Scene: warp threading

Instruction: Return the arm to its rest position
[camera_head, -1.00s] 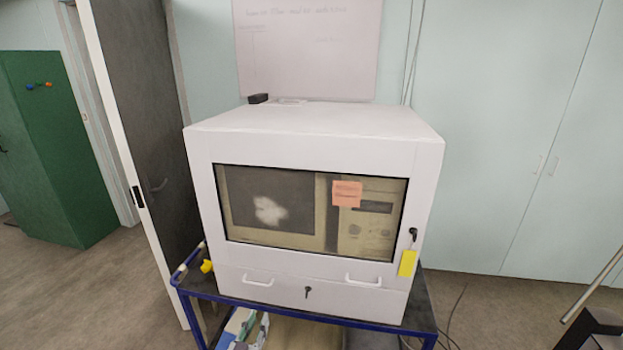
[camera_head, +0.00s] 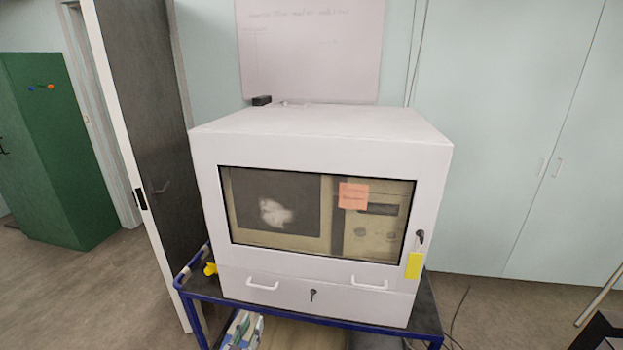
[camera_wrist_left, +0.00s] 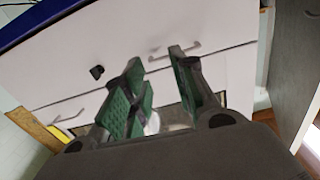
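My left gripper (camera_wrist_left: 156,60) shows in the left wrist view. Its two fingers with green pads stand apart and nothing is between them. Behind the fingers is the front of the white cabinet, and how far off it is I cannot tell. No gripper shows in the head view, and my right gripper is in neither view.
A white cabinet (camera_head: 320,150) with a window, two handles and a yellow tag (camera_head: 414,265) stands on a blue-framed cart (camera_head: 380,329). An open dark door (camera_head: 158,150) is left of it. A green cabinet (camera_head: 55,150) stands far left. Floor at right is mostly clear.

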